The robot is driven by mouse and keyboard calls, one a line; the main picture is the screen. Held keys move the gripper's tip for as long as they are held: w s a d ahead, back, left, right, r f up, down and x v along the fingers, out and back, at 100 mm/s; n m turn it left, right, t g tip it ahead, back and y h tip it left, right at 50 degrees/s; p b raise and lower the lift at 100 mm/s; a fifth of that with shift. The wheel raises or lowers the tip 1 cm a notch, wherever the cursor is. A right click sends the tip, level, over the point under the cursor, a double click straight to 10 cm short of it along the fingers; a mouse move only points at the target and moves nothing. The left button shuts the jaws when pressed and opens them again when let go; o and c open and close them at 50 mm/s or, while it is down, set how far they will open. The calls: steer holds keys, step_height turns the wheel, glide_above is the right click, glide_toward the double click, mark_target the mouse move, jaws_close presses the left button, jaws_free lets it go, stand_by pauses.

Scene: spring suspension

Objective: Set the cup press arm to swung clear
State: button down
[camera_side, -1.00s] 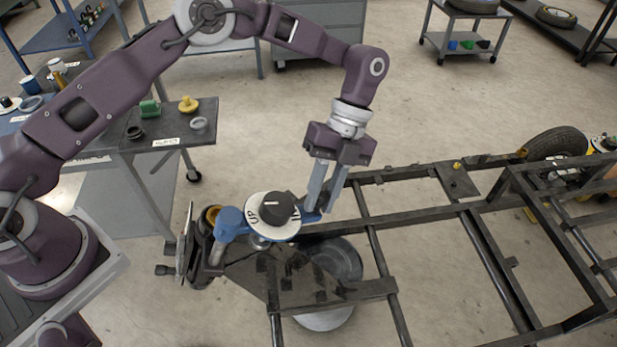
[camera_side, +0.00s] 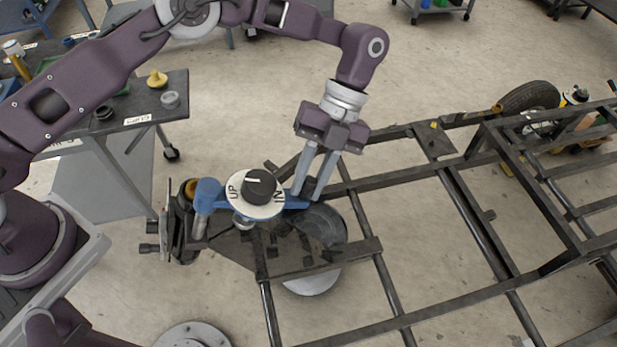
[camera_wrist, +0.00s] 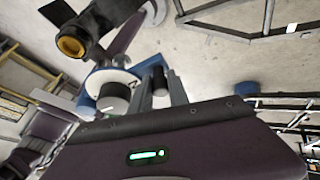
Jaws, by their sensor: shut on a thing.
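The cup press arm (camera_side: 207,194) is a blue bar with a rounded blue end at its left, lying level over the near left corner of the frame. A white disc (camera_side: 240,206) marked UP and IN sits on it, with a dark knob (camera_side: 259,184) on top. My gripper (camera_side: 307,195) reaches down at the bar's right end, and its fingers are shut there. In the wrist view a short dark post (camera_wrist: 160,80) stands between the fingers, and the knob (camera_wrist: 114,97) and blue arm (camera_wrist: 87,101) are left of them. The exact contact is partly hidden.
A dark metal frame (camera_side: 448,174) spreads to the right. A dark hub part with a gold ring (camera_side: 191,187) stands just left of the arm. A dark side table (camera_side: 135,107) with small parts is at upper left. Open floor lies between.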

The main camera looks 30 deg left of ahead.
steer(key=shift+s+d, duration=0.15)
steer(key=c, duration=1.5)
jaws_free()
steer(key=shift+c, duration=0.2)
steer(key=shift+r, duration=0.1)
steer(key=v, duration=0.3)
step_height(320, 180, up, 7)
